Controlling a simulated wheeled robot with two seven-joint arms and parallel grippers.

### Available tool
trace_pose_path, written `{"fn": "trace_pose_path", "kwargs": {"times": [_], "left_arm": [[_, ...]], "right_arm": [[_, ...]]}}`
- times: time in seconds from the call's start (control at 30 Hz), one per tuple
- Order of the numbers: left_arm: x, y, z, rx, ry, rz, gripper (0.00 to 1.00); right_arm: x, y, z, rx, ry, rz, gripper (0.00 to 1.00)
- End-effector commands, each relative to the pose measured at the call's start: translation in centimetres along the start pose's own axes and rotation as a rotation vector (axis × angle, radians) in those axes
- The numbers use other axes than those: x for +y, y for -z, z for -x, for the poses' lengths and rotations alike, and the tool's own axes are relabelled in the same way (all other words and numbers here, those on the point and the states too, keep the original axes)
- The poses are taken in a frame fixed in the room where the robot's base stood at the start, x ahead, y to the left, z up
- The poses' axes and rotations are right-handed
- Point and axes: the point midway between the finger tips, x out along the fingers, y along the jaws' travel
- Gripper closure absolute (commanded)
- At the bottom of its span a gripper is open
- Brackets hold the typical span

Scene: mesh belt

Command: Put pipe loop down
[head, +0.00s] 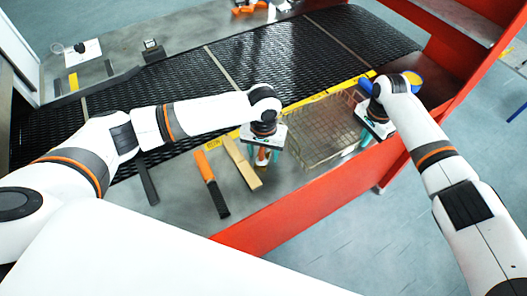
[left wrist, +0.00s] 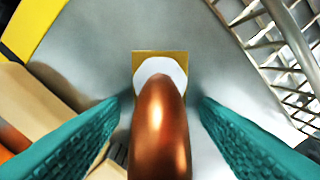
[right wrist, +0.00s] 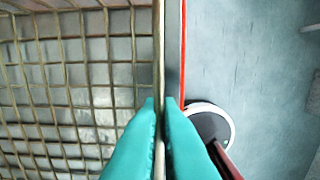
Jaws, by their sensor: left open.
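A shiny copper piece (left wrist: 160,130), the only thing like the pipe loop I can make out, lies between the fingers of my left gripper (left wrist: 160,125). A white end and a tan square show at its far end, over the grey metal surface. The teal fingers are open, with a gap on each side of it. In the head view my left gripper (head: 263,158) is low over the bench, left of the wire basket (head: 305,132). My right gripper (head: 368,137) is at the basket's right side; its fingers (right wrist: 167,110) are closed on the rim. The loop's full shape is hidden.
A tan bar (head: 242,163) and an orange-and-black tool (head: 211,182) lie left of my left gripper. The black mesh belt (head: 290,55) runs behind. A red edge (head: 300,210) bounds the bench in front. A blue-and-yellow round thing (head: 413,80) is behind my right gripper.

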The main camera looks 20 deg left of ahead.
Motion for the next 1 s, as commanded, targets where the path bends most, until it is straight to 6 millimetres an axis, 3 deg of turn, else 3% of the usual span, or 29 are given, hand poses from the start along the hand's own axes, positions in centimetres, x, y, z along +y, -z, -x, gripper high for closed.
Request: {"fn": "trace_pose_path", "kwargs": {"times": [0.03, 0.3, 0.4, 0.73, 1.0], "left_arm": [[0.0, 0.0, 0.0, 0.0, 0.0, 0.0, 0.44], [0.0, 0.0, 0.1, 0.0, 0.0, 0.0, 0.88], [0.0, 0.0, 0.1, 0.0, 0.0, 0.0, 1.0], [-0.1, -0.1, 0.8, -0.004, 0.003, -0.001, 1.0], [0.0, -0.1, 5.6, -0.006, 0.003, -0.001, 1.0]], "right_arm": [[0.0, 0.0, 0.0, 0.0, -0.001, 0.0, 1.0], [0.0, 0.0, 0.1, 0.0, -0.001, 0.0, 1.0], [0.0, 0.0, 0.1, 0.0, -0.001, 0.0, 1.0], [0.0, 0.0, 0.1, 0.0, -0.001, 0.0, 1.0], [0.0, 0.0, 0.1, 0.0, -0.001, 0.0, 1.0]]}}
